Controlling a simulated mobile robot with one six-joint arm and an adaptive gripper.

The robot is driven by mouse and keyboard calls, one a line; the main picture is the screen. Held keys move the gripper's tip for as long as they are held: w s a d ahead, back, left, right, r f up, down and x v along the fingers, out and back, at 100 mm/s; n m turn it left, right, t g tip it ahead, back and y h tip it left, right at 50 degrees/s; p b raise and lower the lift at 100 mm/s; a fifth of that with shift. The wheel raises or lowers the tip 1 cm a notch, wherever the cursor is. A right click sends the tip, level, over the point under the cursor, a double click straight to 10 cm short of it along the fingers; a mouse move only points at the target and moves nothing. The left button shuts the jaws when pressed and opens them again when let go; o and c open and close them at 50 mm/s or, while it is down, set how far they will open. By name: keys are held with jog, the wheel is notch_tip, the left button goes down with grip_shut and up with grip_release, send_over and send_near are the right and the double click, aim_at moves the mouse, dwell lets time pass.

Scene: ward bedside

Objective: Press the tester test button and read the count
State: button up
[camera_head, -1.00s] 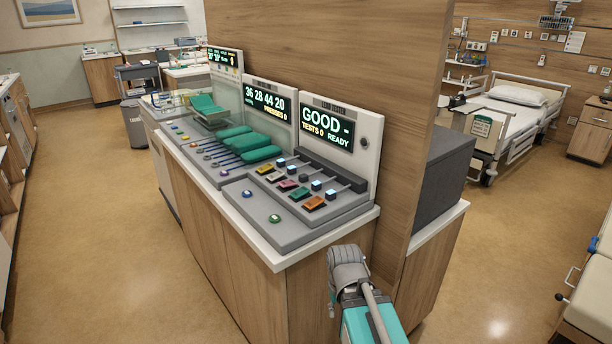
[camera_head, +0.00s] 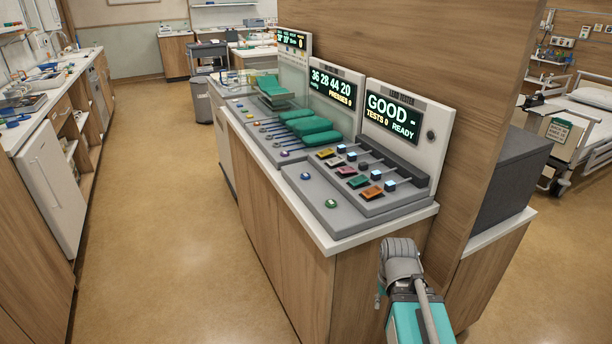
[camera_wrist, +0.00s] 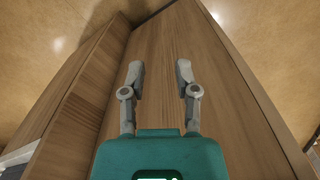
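The tester (camera_head: 393,124) stands at the near end of the counter, its upright panel headed with small lettering that seems to read "LEAD TESTER". Its screen shows "GOOD -", "TESTS 0" and "READY". On its grey deck are a green button (camera_head: 331,203) near the front and a blue button (camera_head: 305,176) behind it; which is the test button I cannot tell. Coloured clips and leads lie on the deck's right side. My gripper (camera_wrist: 160,78) is open and empty in the wrist view, with wood panelling beyond its fingers. In the head view my arm is low, beside the counter's near end.
The counter edge (camera_head: 323,246) lies between my arm and the tester. Two other displays (camera_head: 333,87) and green pads (camera_head: 303,122) stand farther along the counter. A wooden partition (camera_head: 470,70) rises behind the panels. The floor aisle (camera_head: 160,230) on the left is clear.

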grip_shut()
dwell(1.2)
